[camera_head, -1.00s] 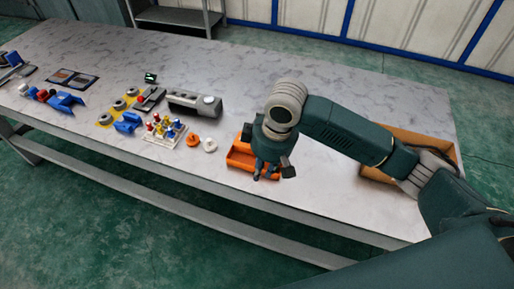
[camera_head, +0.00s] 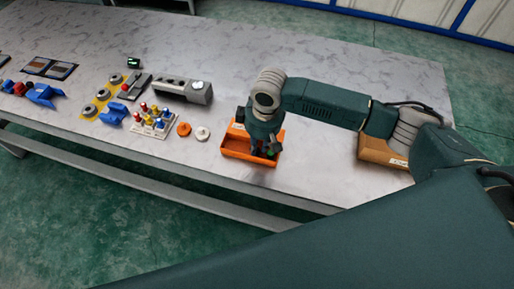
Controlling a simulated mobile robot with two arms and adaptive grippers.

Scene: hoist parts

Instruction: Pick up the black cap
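My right gripper (camera_head: 262,152) points down over the right part of an orange tray (camera_head: 236,154) near the table's front edge. Its fingers are small and dark, and I cannot tell how far apart they are. A small green spot shows beside the fingertips. I cannot make out a black cap for certain; the gripper hides part of the tray's inside. My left gripper is not in view.
An orange ring (camera_head: 184,129) and a white ring (camera_head: 202,133) lie left of the tray. Further left are a white rack (camera_head: 148,128) with coloured parts, a grey control box (camera_head: 184,89) and blue holders. A cardboard box (camera_head: 380,152) stands to the right.

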